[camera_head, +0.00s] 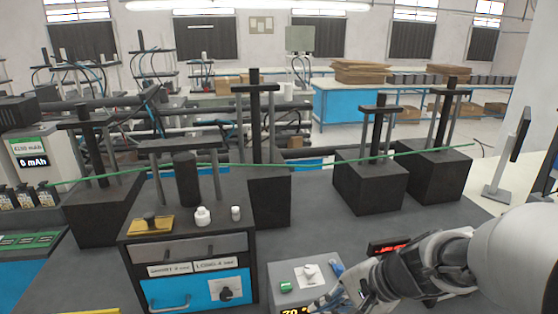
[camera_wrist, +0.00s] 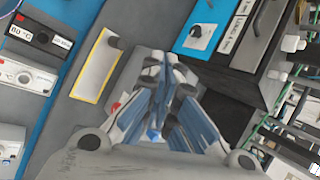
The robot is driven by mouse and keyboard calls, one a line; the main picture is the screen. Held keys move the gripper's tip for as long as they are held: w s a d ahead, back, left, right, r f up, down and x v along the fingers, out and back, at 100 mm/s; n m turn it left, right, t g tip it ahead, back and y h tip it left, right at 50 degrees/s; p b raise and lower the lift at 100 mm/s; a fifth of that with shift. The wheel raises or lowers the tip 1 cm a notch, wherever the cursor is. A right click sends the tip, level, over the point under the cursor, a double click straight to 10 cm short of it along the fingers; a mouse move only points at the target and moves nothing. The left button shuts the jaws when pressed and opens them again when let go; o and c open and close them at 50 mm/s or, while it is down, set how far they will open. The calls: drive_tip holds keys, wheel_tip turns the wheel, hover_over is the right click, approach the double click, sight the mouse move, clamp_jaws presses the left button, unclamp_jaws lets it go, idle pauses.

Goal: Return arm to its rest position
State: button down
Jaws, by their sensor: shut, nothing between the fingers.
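My gripper (camera_wrist: 165,68) is shut with nothing between its fingers in the wrist view. It hangs over a small grey box, and the fingers hide part of that box. In the head view my arm (camera_head: 430,268) reaches in from the lower right, bent low over the bench. The gripper end (camera_head: 335,296) is at the bottom edge, partly cut off, beside the grey box (camera_head: 285,271) with a white knob, a green button and a lit display.
A black cabinet with a blue drawer (camera_head: 195,292) stands left of the gripper. Black press stands (camera_head: 370,185) rise behind the arm, and a thin green line crosses in front of them. A red-lit display (camera_head: 388,246) sits close to the arm. A monitor (camera_head: 520,135) stands at right.

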drive_tip(key=s+d+r+n+h+b, duration=0.1)
drive_tip(key=s+d+n+h, duration=0.1)
drive_tip(key=s+n, duration=0.3)
drive_tip(key=s+d+r+n+h+b, duration=0.2)
drive_tip(key=s+n+h, duration=0.2)
drive_tip(key=s, duration=0.8)
drive_tip(key=shift+s+d+r+n+t+h, duration=0.3)
drive_tip(key=shift+n+t, duration=0.1)
drive_tip(key=shift+n, duration=0.4)
drive_tip(key=c, duration=2.3)
unclamp_jaws()
